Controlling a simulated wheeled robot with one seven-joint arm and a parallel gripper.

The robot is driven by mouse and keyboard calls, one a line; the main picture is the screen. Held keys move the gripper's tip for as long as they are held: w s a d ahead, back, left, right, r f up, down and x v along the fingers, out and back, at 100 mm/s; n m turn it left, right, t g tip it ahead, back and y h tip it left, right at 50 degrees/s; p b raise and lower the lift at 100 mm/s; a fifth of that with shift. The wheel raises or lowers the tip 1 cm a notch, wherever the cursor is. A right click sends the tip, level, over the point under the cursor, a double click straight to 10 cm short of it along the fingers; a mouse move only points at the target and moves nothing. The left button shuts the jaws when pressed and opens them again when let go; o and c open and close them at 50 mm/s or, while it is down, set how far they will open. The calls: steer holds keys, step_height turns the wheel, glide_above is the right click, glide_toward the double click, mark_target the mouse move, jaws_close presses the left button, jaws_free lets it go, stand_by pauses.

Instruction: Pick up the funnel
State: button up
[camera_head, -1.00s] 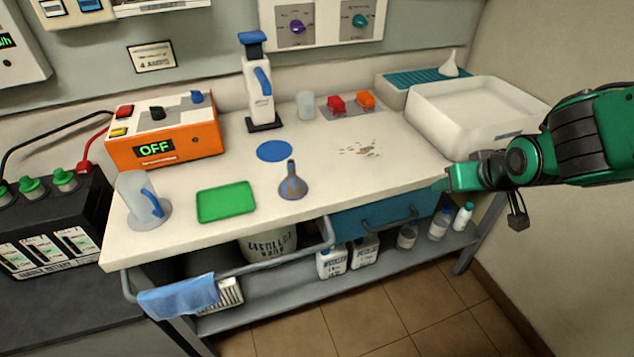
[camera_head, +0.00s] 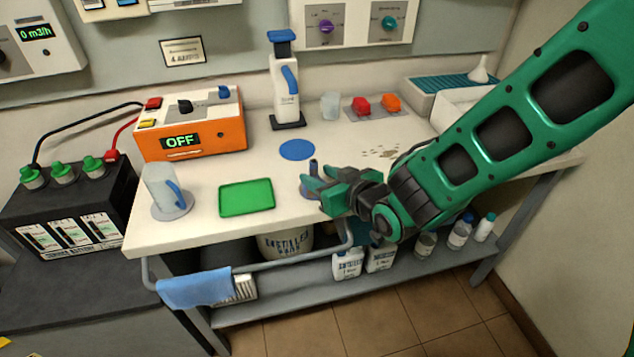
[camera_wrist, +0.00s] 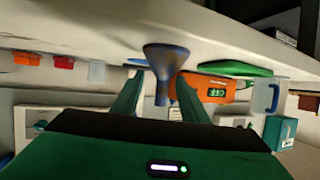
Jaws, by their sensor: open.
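The grey-blue funnel (camera_head: 313,165) stands on the bench right of the green tray, spout up. My gripper hides most of it in the head view. In the wrist view, which is upside down, the funnel (camera_wrist: 166,58) shows whole, its wide mouth on the white bench top. My gripper (camera_head: 312,187) is open at the funnel, reaching in from the right. In the wrist view the funnel's spout shows between the two fingers of my gripper (camera_wrist: 161,85), with gaps on both sides. I cannot tell how far the fingertips reach past it.
The green tray (camera_head: 246,198) and a clear jug (camera_head: 160,187) are to the left. A blue disc (camera_head: 297,150) lies behind the funnel. An orange charger (camera_head: 215,137) and a white bottle (camera_head: 285,85) stand farther back. A white cone-shaped thing (camera_head: 480,70) is at back right.

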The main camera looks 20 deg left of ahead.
steer(key=shift+x, duration=3)
steer(key=shift+a+r, duration=0.1)
steer(key=shift+r, duration=0.05)
jaws_close()
steer(key=shift+s, duration=0.1)
